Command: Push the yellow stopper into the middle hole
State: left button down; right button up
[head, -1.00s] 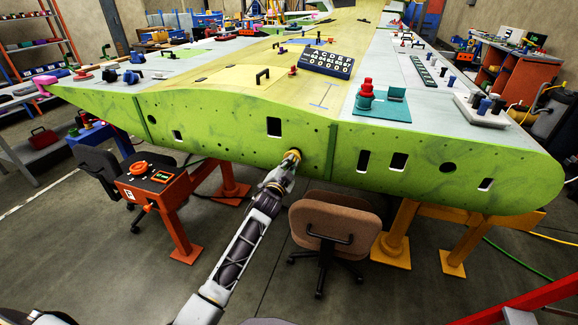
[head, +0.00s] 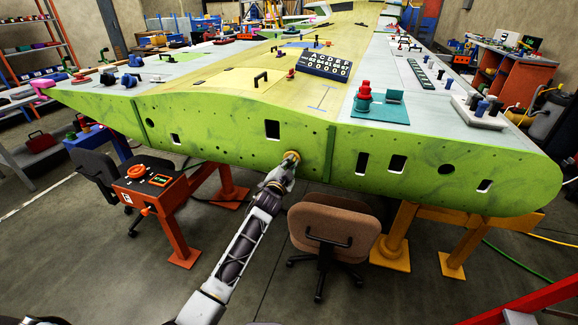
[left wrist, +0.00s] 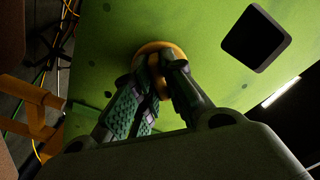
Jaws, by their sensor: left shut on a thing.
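The yellow stopper (head: 292,155) is at the middle hole in the green front face of the wing (head: 230,135). My left gripper (head: 287,165) is shut on the stopper, with the arm reaching up from below. In the left wrist view the yellow stopper (left wrist: 153,48) shows as a round rim against the green panel, with the gripper fingers (left wrist: 155,80) around its near part. The stopper covers the middle hole, so I cannot tell how deep it sits. My right gripper is not in view.
A brown chair (head: 334,225) stands just right of my left arm. An orange control stand (head: 155,185) is to the left. Orange and yellow supports hold up the wing. Other openings flank the hole, including a square cutout (head: 272,129) at upper left.

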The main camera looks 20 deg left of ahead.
pick_arm(q)
jog(key=shift+w+b, duration=0.3)
jog(key=shift+w, duration=0.7)
jog(key=c, duration=1.4)
grip_release()
jog(key=shift+s, duration=0.2)
jog(key=shift+s+a, duration=0.15)
jog(key=shift+s, duration=5.65)
